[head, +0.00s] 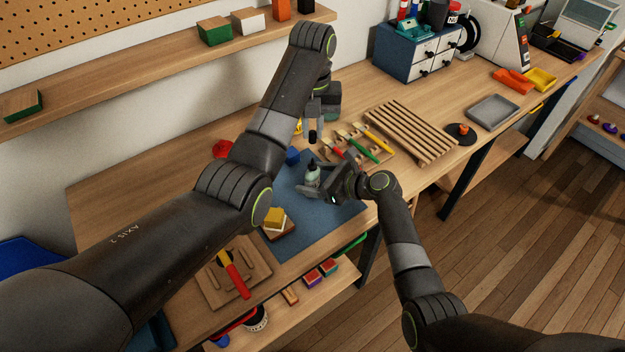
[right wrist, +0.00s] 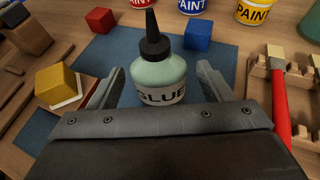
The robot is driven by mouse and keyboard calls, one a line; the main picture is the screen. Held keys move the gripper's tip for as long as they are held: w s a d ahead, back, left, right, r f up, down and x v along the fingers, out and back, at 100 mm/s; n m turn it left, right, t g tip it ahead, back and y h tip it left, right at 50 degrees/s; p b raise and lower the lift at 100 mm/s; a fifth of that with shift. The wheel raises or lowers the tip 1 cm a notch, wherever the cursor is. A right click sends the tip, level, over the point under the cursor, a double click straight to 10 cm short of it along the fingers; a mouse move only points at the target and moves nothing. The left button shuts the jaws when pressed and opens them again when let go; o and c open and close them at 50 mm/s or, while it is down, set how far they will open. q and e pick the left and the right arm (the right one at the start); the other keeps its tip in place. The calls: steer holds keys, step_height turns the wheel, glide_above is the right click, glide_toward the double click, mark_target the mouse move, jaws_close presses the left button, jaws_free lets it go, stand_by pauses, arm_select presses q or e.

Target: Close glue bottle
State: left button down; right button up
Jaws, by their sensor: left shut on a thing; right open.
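The glue bottle (head: 312,176) stands upright on the blue mat (head: 335,206), pale green with a black pointed nozzle. In the right wrist view the bottle (right wrist: 160,78) stands between the two fingers of my right gripper (right wrist: 158,82), its label facing the camera. My right gripper (head: 320,186) is open, with a finger on each side of the bottle; I see gaps beside it. My left gripper (head: 313,124) points down above the bottle. It is shut on a small dark cylinder, which looks like the cap (head: 312,138).
A blue cube (head: 292,156) and stacked blocks (head: 273,216) lie near the bottle. Paint cans (right wrist: 257,12) stand behind it. A wooden rack with tools (head: 358,144) is to the right. A wooden board with a red-handled tool (head: 234,274) lies at front left.

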steer(key=shift+w+a+f, duration=0.2)
steer(key=shift+w+a, duration=0.05)
steer(key=shift+a, duration=0.1)
steer(key=shift+c, duration=0.3)
steer(key=c, duration=1.4)
arm_select(q)
steer(key=shift+f, duration=2.5)
steer(key=shift+f, duration=0.9)
steer(key=shift+f, duration=0.6)
steer(key=c, duration=1.3)
jaws_free()
